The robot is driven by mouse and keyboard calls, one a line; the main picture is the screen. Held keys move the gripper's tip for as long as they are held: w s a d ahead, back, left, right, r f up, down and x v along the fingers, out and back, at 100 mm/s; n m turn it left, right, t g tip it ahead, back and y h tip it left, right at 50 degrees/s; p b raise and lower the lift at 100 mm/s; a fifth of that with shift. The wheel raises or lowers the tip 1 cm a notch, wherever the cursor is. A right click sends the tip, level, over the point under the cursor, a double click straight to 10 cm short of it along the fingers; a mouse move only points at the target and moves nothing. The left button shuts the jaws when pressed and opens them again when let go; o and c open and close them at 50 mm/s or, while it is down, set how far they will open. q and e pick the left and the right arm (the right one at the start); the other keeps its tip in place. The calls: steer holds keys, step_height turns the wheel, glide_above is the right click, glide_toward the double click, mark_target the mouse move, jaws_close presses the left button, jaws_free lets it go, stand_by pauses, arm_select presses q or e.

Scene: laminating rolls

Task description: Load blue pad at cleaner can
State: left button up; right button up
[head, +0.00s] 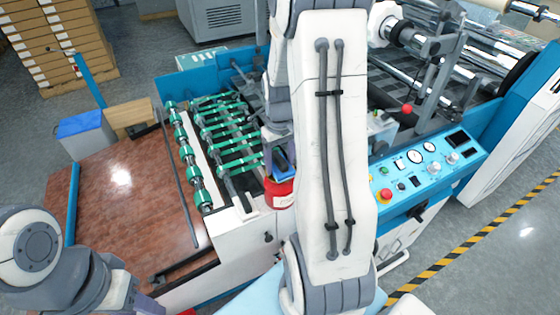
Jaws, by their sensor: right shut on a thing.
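The red cleaner can (279,193) stands on the machine's front corner, just left of my right forearm. My right gripper (283,158) points down right above it, partly hidden by my own arm. It is shut on the blue pad (284,170), a small dark blue piece at the can's top. I cannot tell whether the pad touches the can's opening. My left arm is at the lower left, and only part of its gripper (149,303) shows at the bottom edge. Its fingers cannot be made out.
The control panel (425,165) with a red button lies right of my right arm. Green-wheeled rollers (225,140) and a reddish-brown board (125,205) lie to the left. Metal rolls (440,50) fill the upper right. Stacked cartons (55,45) stand at the back left.

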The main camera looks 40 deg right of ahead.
mark_target(280, 159)
steer(key=shift+r+p, duration=3.2)
steer(key=shift+r, duration=0.35)
steer(key=shift+f, duration=0.1)
steer(key=shift+s, duration=0.1)
